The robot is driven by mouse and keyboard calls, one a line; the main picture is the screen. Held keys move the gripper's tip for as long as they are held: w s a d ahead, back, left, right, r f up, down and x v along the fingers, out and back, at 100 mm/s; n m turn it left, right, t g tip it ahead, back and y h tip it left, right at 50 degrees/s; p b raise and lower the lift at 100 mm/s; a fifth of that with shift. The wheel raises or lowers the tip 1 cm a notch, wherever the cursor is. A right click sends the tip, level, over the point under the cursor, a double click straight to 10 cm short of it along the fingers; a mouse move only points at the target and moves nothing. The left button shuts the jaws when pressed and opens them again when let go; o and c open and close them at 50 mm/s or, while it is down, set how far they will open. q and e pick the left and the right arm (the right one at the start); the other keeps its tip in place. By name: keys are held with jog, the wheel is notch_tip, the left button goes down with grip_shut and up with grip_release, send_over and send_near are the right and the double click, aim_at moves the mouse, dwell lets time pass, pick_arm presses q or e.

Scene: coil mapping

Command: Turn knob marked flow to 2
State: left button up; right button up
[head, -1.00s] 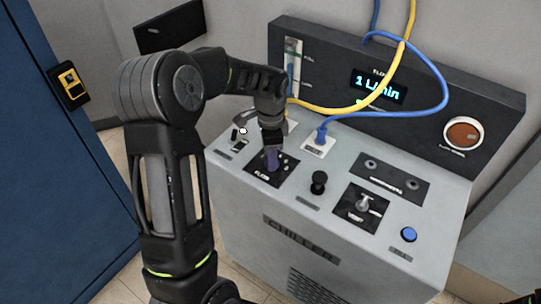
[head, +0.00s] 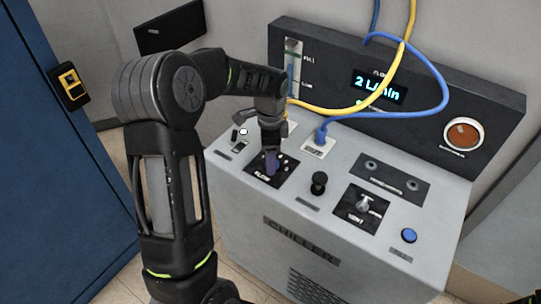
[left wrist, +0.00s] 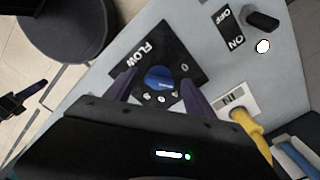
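The flow knob (left wrist: 160,78) is blue and round, on a black plate (left wrist: 185,50) marked FLOW on the chiller's top panel. The plate also shows in the head view (head: 287,179), where the knob is hidden behind my gripper. My left gripper (left wrist: 159,78) points down at the knob, with a purple finger on each side of it. Gaps show between the fingers and the knob, so the gripper looks open around it. The display (head: 377,86) reads 2 L/min.
A black knob (head: 319,181), a lever switch (head: 364,203) and a blue button (head: 409,235) sit right of the plate. A blue cable (head: 322,132) and a yellow cable (head: 345,110) run near my gripper. A blue cabinet (head: 50,180) stands left.

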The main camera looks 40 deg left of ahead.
pick_arm(q)
notch_tip(320, 180, up, 8)
jog(key=shift+f+b, duration=0.1)
jog(key=shift+b, duration=0.3)
dwell(0.3)
dwell(0.4)
